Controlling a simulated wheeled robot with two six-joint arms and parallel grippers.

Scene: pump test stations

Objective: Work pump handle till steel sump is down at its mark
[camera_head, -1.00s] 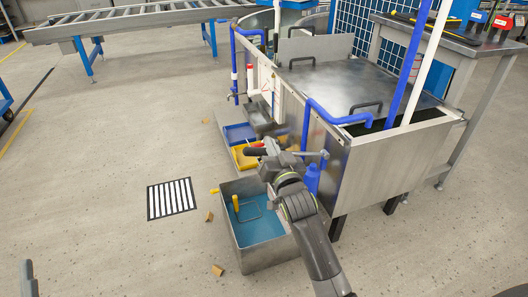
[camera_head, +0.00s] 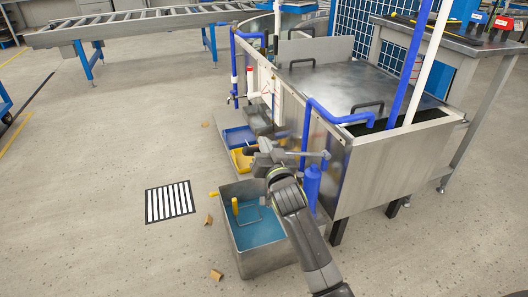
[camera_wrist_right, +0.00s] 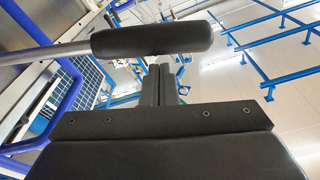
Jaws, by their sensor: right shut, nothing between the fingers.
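The steel sump (camera_head: 270,262) is an open grey bin on the floor with blue liquid inside. A yellow-handled gauge or tool (camera_head: 235,207) stands in it; I cannot read a level mark. The pump handle has a black grip (camera_head: 251,150) on a grey lever; the grip also shows large in the right wrist view (camera_wrist_right: 152,40). My right gripper (camera_head: 266,152) is shut and empty. In the wrist view its closed fingertips (camera_wrist_right: 160,72) point at the grip from just below it; I cannot tell whether they touch. My left gripper is not in view.
The steel tank bench (camera_head: 385,172) stands right of the arm, with blue pipes (camera_head: 335,115). Blue (camera_head: 240,136) and yellow (camera_head: 243,160) bins sit behind the sump. A striped floor grate (camera_head: 170,201) lies left, with small brown blocks (camera_head: 216,275) nearby.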

